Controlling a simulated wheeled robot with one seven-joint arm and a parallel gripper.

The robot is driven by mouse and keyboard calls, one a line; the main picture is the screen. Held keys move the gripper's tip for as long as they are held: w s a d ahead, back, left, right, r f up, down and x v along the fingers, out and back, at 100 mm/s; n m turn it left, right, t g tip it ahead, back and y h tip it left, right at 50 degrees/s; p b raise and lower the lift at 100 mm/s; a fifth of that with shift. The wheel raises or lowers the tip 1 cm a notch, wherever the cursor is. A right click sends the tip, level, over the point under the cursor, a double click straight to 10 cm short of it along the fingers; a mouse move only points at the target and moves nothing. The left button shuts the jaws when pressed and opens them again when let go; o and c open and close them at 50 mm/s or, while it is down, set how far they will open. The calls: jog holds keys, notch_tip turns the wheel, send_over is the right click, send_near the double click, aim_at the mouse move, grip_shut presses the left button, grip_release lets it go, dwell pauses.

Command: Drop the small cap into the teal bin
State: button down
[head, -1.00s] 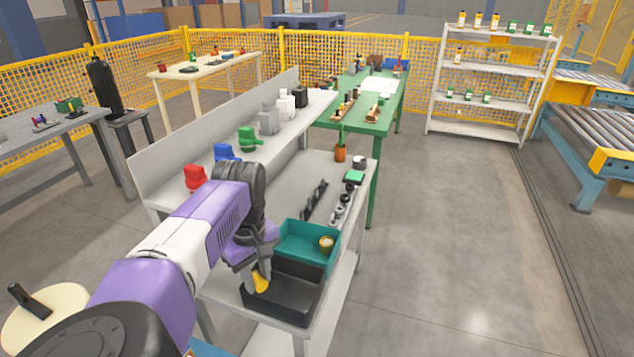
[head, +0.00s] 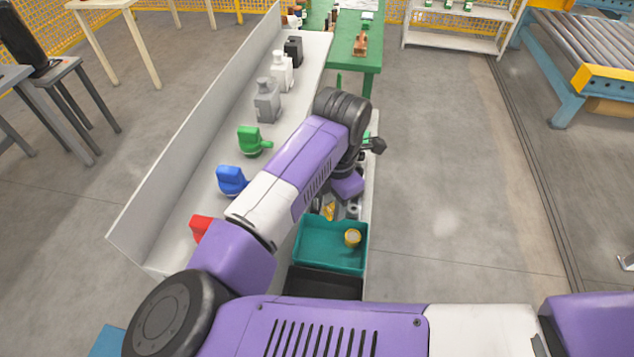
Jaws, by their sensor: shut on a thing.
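The teal bin (head: 330,262) stands on the bench in the head view, with a round yellow-gold piece (head: 352,237) lying in its right side. My gripper (head: 329,211) points down just behind the bin's far edge, over the strip of small parts. Only its yellow fingertips show below the purple wrist. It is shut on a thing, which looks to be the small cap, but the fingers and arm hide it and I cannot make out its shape.
A black tray (head: 325,284) sits in front of the teal bin. Small grey parts (head: 353,210) stand right of my gripper. Red, blue (head: 231,181) and green (head: 250,141) pieces and bottles (head: 267,100) line the raised shelf on the left.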

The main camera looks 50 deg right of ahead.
jog(key=shift+d+f, duration=0.1)
jog(key=shift+f, duration=0.05)
notch_tip(320, 180, down, 6)
jog(key=b, duration=0.3)
jog(key=shift+r, duration=0.25)
jog(key=c, duration=1)
grip_release()
jog(key=shift+c, duration=0.2)
notch_tip(320, 180, up, 8)
jog(key=shift+f+b, duration=0.1)
jog(key=shift+b, duration=0.75)
